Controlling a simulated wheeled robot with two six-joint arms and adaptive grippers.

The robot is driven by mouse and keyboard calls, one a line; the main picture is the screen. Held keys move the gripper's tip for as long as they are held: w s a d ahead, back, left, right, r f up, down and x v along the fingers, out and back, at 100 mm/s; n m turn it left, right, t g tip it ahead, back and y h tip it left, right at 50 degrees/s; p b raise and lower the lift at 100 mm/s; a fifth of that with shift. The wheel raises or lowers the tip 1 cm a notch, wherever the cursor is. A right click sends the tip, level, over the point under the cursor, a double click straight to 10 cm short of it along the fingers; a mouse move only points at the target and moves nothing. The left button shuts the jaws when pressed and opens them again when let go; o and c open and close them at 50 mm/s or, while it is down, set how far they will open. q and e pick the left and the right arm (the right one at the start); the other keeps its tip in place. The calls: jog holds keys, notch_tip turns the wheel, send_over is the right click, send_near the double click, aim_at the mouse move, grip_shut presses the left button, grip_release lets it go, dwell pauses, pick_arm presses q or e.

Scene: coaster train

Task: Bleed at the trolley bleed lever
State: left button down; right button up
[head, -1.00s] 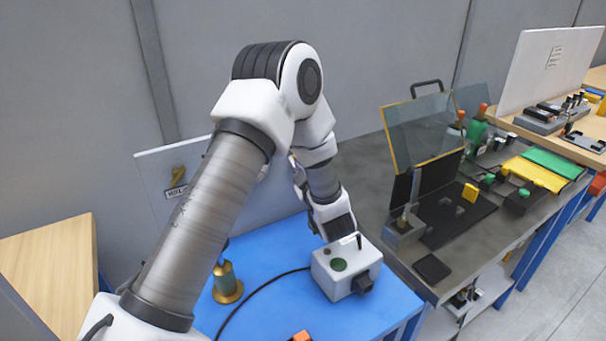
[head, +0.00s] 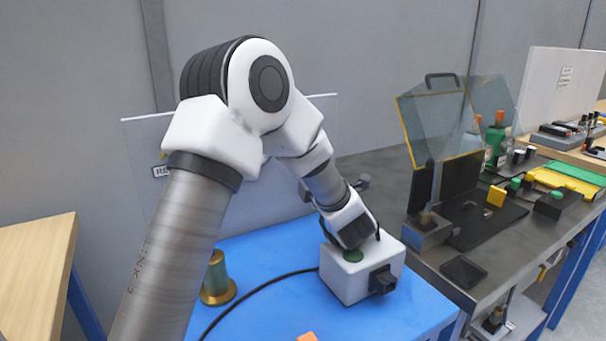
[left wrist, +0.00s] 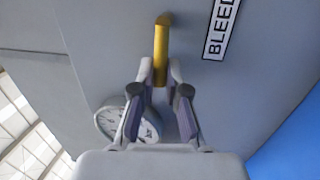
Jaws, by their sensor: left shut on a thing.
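In the left wrist view a yellow lever (left wrist: 161,50) stands out from a grey panel (left wrist: 75,30), beside a label (left wrist: 221,25) whose readable part says BLEED. My left gripper (left wrist: 160,82) is shut on the near end of this lever. In the head view my left arm reaches across in front of the panel (head: 145,140). My right gripper is in neither view.
A round gauge (left wrist: 128,121) is close beside the left fingers. A white box (head: 345,285) with a green button and a brass-coloured fitting (head: 217,280) stand on the blue tabletop (head: 270,262). A black cable crosses it. A hinged clear guard (head: 440,125) is to the right.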

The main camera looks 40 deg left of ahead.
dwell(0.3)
pick_arm(q)
jog(key=c, duration=1.2)
grip_release()
jog(key=shift+w+a, duration=0.1)
